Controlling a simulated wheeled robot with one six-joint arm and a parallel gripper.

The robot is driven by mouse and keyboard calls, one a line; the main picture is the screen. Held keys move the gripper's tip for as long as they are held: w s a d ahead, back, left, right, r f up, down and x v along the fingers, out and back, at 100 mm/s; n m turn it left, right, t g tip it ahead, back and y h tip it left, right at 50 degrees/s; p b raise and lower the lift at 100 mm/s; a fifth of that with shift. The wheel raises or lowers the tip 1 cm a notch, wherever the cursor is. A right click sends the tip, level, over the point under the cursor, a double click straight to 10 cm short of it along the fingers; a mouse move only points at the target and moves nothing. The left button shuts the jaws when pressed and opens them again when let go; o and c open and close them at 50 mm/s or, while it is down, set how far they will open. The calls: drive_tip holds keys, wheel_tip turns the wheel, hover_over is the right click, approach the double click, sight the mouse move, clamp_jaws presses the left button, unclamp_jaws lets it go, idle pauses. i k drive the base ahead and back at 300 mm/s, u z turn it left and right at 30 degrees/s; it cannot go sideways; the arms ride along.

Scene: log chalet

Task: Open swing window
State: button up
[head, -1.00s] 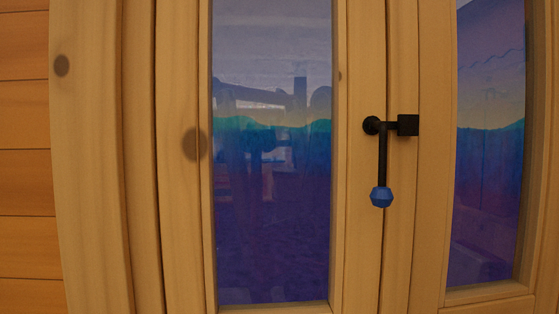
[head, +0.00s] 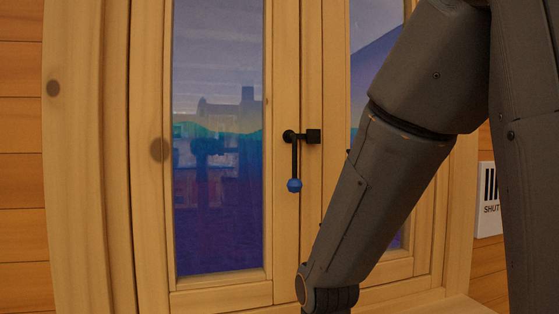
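The swing window is a pale wooden frame with two glazed sashes, the left sash (head: 218,150) in full view and the right sash (head: 372,45) partly hidden behind my arm. The sashes look closed, meeting at the middle stiles. A black handle (head: 295,155) with a blue knob (head: 294,185) at its lower end hangs straight down on the left sash's stile. A black catch block (head: 314,137) sits at its upper right. My arm reaches down across the right sash; my gripper is below the picture and cannot be seen.
A log wall (head: 20,160) lies to the left of the frame. A white sign (head: 489,200) with black bars and the letters "SHUT" hangs on the wall at the right. A wooden sill (head: 440,306) runs along the bottom right.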

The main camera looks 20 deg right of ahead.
sight(160, 291)
drive_tip(key=z, duration=2.15)
drive_tip(key=k, duration=0.75)
drive_tip(key=u, duration=1.55)
